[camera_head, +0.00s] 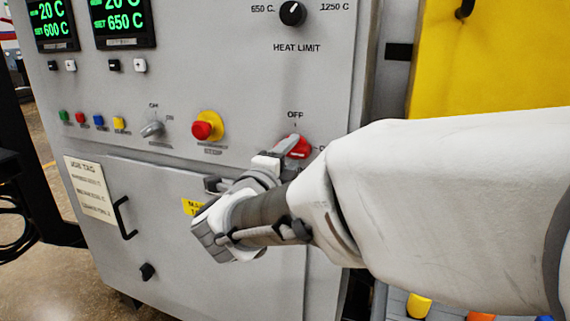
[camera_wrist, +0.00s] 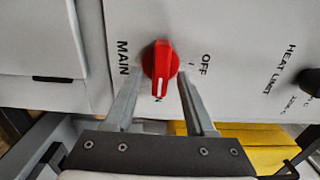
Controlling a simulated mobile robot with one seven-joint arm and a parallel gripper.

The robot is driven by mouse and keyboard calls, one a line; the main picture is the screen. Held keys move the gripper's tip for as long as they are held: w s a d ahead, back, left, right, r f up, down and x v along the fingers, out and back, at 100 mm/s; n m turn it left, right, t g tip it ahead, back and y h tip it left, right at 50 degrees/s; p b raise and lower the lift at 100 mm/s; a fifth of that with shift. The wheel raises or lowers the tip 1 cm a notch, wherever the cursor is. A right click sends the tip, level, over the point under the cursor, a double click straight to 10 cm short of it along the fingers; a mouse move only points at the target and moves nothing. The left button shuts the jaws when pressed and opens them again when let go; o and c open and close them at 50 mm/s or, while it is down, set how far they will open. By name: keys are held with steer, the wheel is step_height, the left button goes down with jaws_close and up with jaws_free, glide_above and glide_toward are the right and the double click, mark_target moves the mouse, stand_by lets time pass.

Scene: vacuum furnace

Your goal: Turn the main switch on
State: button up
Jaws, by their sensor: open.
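The main switch is a red rotary knob (camera_wrist: 160,66) on the grey furnace panel. In the wrist view its white pointer mark faces down, toward a partly hidden label ending in N and away from the OFF label at the right. In the head view the red knob (camera_head: 301,147) is partly covered by my gripper (camera_head: 277,157). My gripper (camera_wrist: 157,80) is open, with one finger on each side of the knob. I cannot tell whether either finger touches it.
Left of the switch are a red stop button (camera_head: 203,130) on a yellow base, a grey selector (camera_head: 152,130) and small coloured buttons. The heat limit knob (camera_head: 292,13) is above. A door handle (camera_head: 122,218) projects at lower left. A yellow panel (camera_head: 490,60) stands at right.

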steer(key=b+v, duration=0.1)
steer(key=v, duration=1.5)
steer(key=shift+b, duration=0.3)
steer(key=shift+s, duration=0.1)
steer(key=w+a+r+n+y, duration=0.1)
steer(key=w+r+n+y, duration=0.2)
steer(key=w+n+y, duration=0.6)
steer(key=s+d+f+n+g+h, duration=0.3)
steer(key=s+d+f+n+g, duration=0.9)
steer(key=s+d+f, duration=0.7)
step_height(320, 180, up, 20)
steer(key=w+d+n+p, duration=0.1)
steer(key=p, duration=1.7)
steer(key=shift+d+r+t, duration=0.15)
steer(key=shift+d+t, duration=0.05)
steer(key=shift+t, duration=0.1)
